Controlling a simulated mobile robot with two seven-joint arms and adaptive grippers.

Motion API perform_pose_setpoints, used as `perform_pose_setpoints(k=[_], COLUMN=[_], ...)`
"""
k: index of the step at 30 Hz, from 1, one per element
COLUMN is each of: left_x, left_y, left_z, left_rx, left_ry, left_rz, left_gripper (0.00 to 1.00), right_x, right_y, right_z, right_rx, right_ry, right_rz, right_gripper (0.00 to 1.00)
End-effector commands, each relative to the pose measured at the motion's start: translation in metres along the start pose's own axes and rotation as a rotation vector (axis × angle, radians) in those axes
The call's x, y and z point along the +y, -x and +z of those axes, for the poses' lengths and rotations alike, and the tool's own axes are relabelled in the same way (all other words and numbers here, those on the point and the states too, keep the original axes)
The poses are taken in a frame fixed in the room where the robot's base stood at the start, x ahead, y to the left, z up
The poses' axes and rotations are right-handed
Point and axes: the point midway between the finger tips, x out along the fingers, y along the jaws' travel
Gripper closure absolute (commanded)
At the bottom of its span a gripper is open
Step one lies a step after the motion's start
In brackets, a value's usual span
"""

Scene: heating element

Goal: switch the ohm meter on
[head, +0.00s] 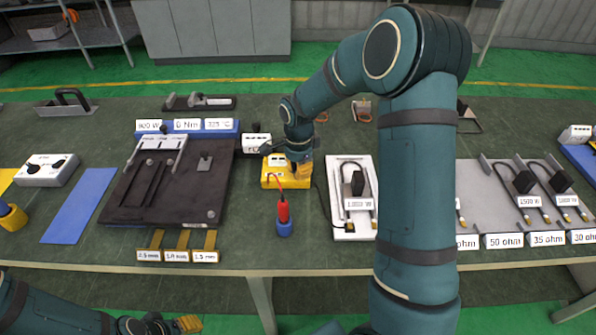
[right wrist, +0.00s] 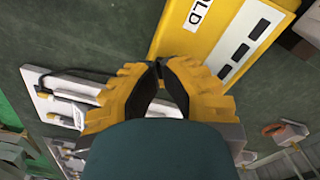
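My left gripper (head: 188,323) is low at the bottom left, below the table's front edge.
A red and blue probe (head: 283,215) stands in front of the box. A white plate with a heating element (head: 342,210) lies to its right, a dark fixture (head: 130,205) to its left. My right arm covers the middle right.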

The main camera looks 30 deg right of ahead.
Motion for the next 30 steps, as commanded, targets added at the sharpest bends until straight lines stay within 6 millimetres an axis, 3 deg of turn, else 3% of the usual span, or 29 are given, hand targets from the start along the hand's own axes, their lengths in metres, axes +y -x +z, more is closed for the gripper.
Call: perform_pose_setpoints(k=[20, 30], left_x=[-0.002, 0.003], left_y=[-0.005, 0.008], left_z=[0.001, -0.001], left_rx=[0.0, 0.0], left_ry=[0.0, 0.0], left_rz=[0.0, 0.0], left_gripper=[0.53, 0.53], right_x=[0.0, 0.0], right_y=[-0.009, 0.011], right_z=[0.0, 0.0], right_rx=[0.0, 0.001], right_ry=[0.0, 0.0], right_rz=[0.001, 0.002], right_gripper=[1.0, 1.0])
